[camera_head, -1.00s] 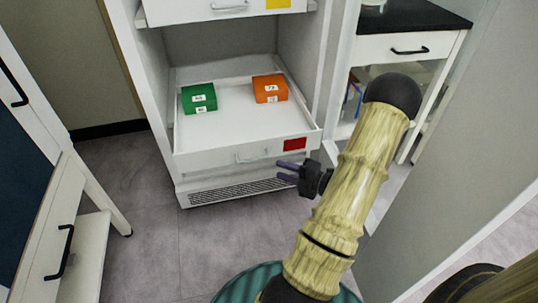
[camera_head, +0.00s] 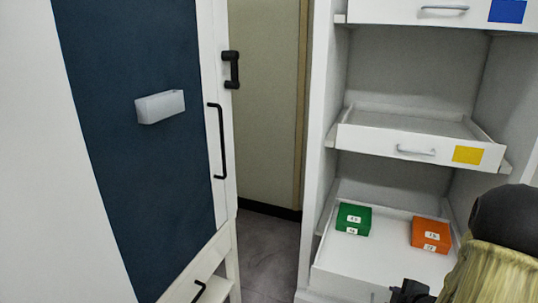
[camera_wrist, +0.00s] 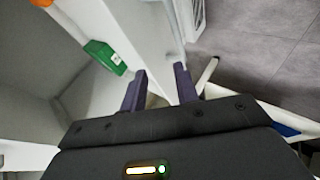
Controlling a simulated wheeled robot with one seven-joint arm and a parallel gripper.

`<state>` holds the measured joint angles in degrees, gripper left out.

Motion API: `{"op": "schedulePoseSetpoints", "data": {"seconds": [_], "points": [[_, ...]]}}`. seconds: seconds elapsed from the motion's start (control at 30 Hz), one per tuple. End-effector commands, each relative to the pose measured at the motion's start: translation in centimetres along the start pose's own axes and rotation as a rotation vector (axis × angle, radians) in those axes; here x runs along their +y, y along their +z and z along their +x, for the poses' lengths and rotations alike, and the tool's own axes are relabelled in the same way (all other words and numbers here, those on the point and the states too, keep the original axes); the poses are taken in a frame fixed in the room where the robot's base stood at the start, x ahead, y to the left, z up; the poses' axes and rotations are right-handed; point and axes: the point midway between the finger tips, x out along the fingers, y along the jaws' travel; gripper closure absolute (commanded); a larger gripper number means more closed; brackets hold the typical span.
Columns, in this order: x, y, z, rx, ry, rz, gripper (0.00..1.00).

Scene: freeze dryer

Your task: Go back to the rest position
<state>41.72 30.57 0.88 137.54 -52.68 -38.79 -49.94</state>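My gripper (camera_wrist: 160,88) shows in the wrist view with its two dark purple fingers apart and nothing between them. In the head view only a dark piece of my gripper (camera_head: 409,292) shows at the bottom edge, in front of the lowest drawer. The freeze dryer's lowest drawer (camera_head: 388,264) is pulled out. It holds a green box (camera_head: 353,219) on the left and an orange box (camera_head: 430,234) on the right. The green box (camera_wrist: 104,56) and part of the orange box also show in the wrist view, beyond my gripper.
A drawer with a yellow label (camera_head: 467,155) is above the lowest one, and a drawer with a blue label (camera_head: 507,11) is higher. A white cabinet with a dark blue door (camera_head: 150,165) stands at left. Grey floor (camera_head: 268,250) shows between the cabinet and the dryer.

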Motion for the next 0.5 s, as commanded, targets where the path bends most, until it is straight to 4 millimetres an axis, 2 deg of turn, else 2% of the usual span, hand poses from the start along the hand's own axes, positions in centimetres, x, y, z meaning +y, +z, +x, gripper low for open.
{"op": "schedulePoseSetpoints", "data": {"seconds": [0.03,0.27,0.5], "points": [[0.7,-1.7,-0.8,-0.035,-0.018,0.045,0.7],[0.5,-7.1,-3.9,-0.213,-0.09,0.347,0.7],[-2.2,-13.2,-8.9,-0.366,-0.163,0.69,0.7]]}}
